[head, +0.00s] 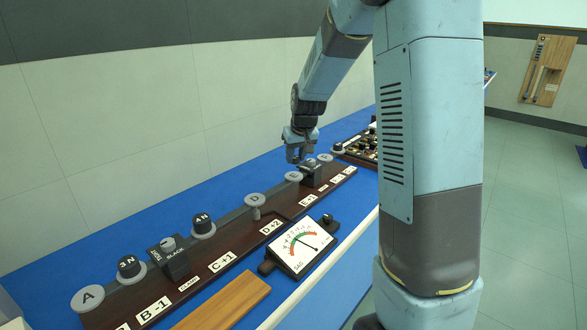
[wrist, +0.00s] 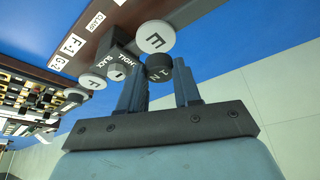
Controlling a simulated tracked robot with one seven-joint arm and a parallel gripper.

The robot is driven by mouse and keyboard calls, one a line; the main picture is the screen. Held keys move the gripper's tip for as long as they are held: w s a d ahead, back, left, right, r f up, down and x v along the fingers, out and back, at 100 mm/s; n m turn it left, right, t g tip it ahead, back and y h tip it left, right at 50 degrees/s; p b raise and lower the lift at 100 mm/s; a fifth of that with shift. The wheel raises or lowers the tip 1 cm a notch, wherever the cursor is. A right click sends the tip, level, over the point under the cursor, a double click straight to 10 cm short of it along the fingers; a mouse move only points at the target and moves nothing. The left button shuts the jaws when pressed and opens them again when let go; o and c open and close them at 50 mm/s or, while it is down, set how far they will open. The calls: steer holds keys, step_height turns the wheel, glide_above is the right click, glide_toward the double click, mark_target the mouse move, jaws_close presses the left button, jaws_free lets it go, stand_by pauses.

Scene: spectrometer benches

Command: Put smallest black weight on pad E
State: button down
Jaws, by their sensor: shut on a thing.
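My gripper (wrist: 160,82) is shut on a small black weight marked 1 N (wrist: 158,66), held by its sides between the two fingers. Pad E (wrist: 153,37), a round grey disc, is just past the weight in the wrist view, with the letter E showing. The weight appears above and beside the pad, and I cannot tell whether they touch. In the head view my gripper (head: 299,155) is over the far part of the beam, just above pad E (head: 292,177). The weight cannot be made out clearly there.
A clamp with a grey knob (wrist: 122,71) stands close beside the weight, between pads E and F (wrist: 92,82). Black weights 3N (head: 130,267) and 4N (head: 203,224) sit on nearer pads. Pads A (head: 87,299) and D (head: 254,200) are bare. A SAG gauge (head: 300,246) stands in front.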

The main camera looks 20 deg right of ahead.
mark_target(295, 156)
steer(key=shift+w+f, duration=1.1)
steer(key=shift+f, duration=0.3)
steer(key=shift+w+f, duration=0.1)
steer(key=shift+f, duration=1.45)
steer(key=shift+f, duration=0.2)
